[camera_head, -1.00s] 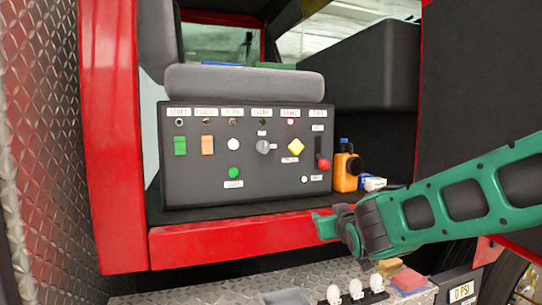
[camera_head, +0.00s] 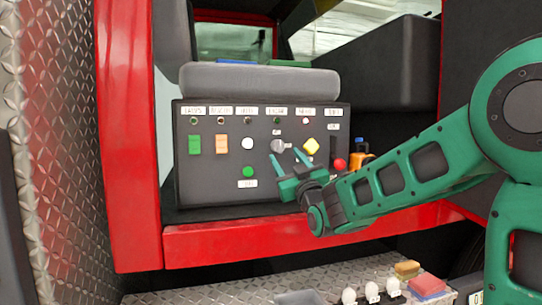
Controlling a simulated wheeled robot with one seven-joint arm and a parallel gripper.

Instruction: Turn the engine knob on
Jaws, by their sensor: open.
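The control panel (camera_head: 215,180) is a dark box with a row of small labels along its top. A grey round knob (camera_head: 278,146) sits below the fourth label, which seems to read ENGINE. My gripper (camera_head: 284,155) is in front of the panel, just below the knob in the picture. Its two green fingers are apart and point up towards the knob, with nothing between them. I cannot tell whether they touch it. The knob's face shows, but its exact pointer position is too small to read.
Beside the knob are a white button (camera_head: 247,144), a yellow diamond-shaped knob (camera_head: 311,146) and a red knob (camera_head: 340,164). Green (camera_head: 195,145) and orange (camera_head: 222,144) switches and a green button (camera_head: 248,172) lie left. An orange bottle (camera_head: 360,160) stands right, partly hidden. A red ledge (camera_head: 220,245) runs below.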

